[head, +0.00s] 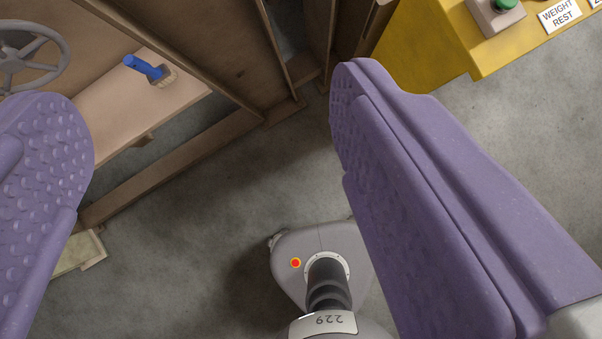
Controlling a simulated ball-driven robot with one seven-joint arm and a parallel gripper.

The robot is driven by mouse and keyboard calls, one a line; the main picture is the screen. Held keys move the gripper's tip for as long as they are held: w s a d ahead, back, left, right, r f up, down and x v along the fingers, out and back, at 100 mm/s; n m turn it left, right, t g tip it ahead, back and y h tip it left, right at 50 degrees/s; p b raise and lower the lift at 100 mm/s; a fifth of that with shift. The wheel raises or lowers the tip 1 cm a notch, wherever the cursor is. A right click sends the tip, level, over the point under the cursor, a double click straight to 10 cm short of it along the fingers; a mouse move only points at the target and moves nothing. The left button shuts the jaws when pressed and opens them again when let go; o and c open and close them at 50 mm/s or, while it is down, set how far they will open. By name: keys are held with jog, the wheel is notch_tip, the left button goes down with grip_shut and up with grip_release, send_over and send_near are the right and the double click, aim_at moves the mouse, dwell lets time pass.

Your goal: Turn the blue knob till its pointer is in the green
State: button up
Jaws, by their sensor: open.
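My gripper (203,95) is open and empty, its two purple, studded fingers spread wide at the left and right of the picture. No pointer and no green zone show in this view.
A grey handwheel (30,55) is at the upper left, partly behind the left finger. Brown wooden framing (215,55) surrounds the board. A yellow cabinet (430,45) with a green button (503,5) and a "WEIGHT REST" label stands upper right. Grey floor (235,175) between is clear.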

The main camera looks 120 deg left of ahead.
jog(key=shift+s+d+f+m+g+y+p, duration=0.1)
jog(key=shift+d+f+m+g+y+p, duration=0.2)
jog(key=shift+f, duration=0.55)
jog(key=shift+w+d+f+n+g+y+p, duration=0.1)
jog(key=shift+f+g+p, duration=0.35)
jog(key=shift+f, duration=0.35)
jog(key=shift+s+d+f+m+g+y+p, duration=0.1)
jog(key=shift+d+f+m+g+y+p, duration=0.1)
jog(key=shift+f+g, duration=0.45)
jog(key=shift+f, duration=0.2)
jog(key=s+a+r+n+t+b, duration=0.1)
jog(key=s+r+t+b, duration=0.1)
jog(key=r, duration=0.5)
jog(key=s+a+r+t+h+b, duration=0.1)
jog(key=s+a+r+t+b, duration=0.1)
jog(key=r+t+b, duration=0.2)
jog(key=s+a+r+n+t+h+b, duration=0.1)
jog(key=s+r+t+b, duration=0.2)
jog(key=r, duration=0.7)
jog(key=shift+a+r+n+t+b, duration=0.3)
jog(key=shift+t+b, duration=0.1)
jog(key=shift+b, duration=0.1)
jog(key=shift+f, duration=0.15)
